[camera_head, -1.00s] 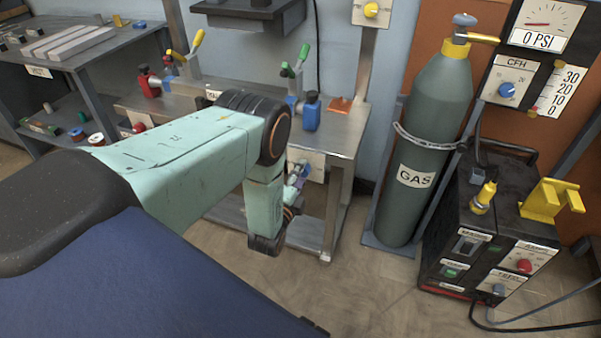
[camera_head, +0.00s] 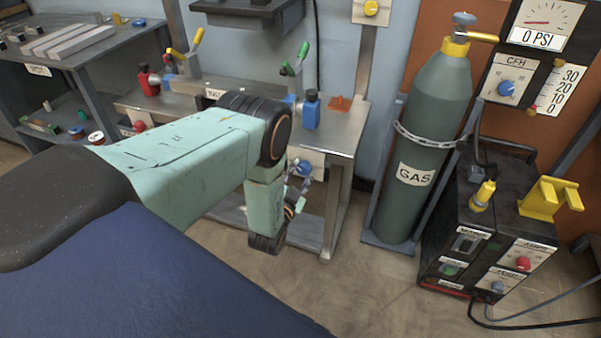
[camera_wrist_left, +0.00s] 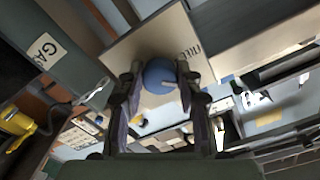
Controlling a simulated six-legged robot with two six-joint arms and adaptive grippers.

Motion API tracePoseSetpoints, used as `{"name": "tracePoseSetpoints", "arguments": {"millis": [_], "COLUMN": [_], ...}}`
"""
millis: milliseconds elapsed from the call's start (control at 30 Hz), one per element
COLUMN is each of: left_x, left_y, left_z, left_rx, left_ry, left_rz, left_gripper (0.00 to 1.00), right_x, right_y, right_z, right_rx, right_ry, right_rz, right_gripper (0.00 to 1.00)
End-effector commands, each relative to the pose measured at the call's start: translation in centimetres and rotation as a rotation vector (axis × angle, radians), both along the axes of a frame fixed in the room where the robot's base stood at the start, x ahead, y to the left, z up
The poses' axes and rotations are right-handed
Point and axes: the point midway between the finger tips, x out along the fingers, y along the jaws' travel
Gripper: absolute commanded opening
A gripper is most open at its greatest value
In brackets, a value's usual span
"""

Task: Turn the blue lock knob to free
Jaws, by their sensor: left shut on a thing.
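The blue lock knob (camera_wrist_left: 159,76) sits on a pale plate (camera_wrist_left: 128,48) with lettering that seems to read FREE upside down, to the right of the knob in the left wrist view. A pale pointer mark on the knob points right and slightly up. My left gripper (camera_wrist_left: 157,72) has one finger on each side of the knob and is shut on it. In the head view the knob (camera_head: 304,168) shows small on the front of the metal bench, with my left gripper (camera_head: 300,180) at it, partly hidden by my wrist. My right gripper is not in view.
The bench (camera_head: 345,140) carries blue and red clamps (camera_head: 311,110). A green gas cylinder (camera_head: 425,150) stands to the right. A black welder box (camera_head: 490,230) with knobs and cables is farther right. Open floor (camera_head: 350,290) lies in front.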

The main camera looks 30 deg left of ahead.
Motion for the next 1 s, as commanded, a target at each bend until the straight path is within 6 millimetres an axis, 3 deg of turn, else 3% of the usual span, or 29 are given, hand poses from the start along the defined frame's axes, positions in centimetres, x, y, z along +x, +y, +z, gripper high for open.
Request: {"name": "tracePoseSetpoints", "arguments": {"millis": [600, 1000], "left_x": [-0.06, -0.05], "left_y": [-0.15, -0.21], "left_z": [-0.16, -0.16], "left_rx": [-0.529, -0.700], "left_ry": [-0.124, -0.165], "left_rz": [0.001, 0.001], "left_gripper": [0.03, 0.03], "right_x": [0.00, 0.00], "right_y": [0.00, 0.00], "right_z": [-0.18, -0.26], "right_rx": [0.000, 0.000], "right_ry": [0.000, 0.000], "right_rz": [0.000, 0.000], "right_gripper": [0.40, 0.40]}}
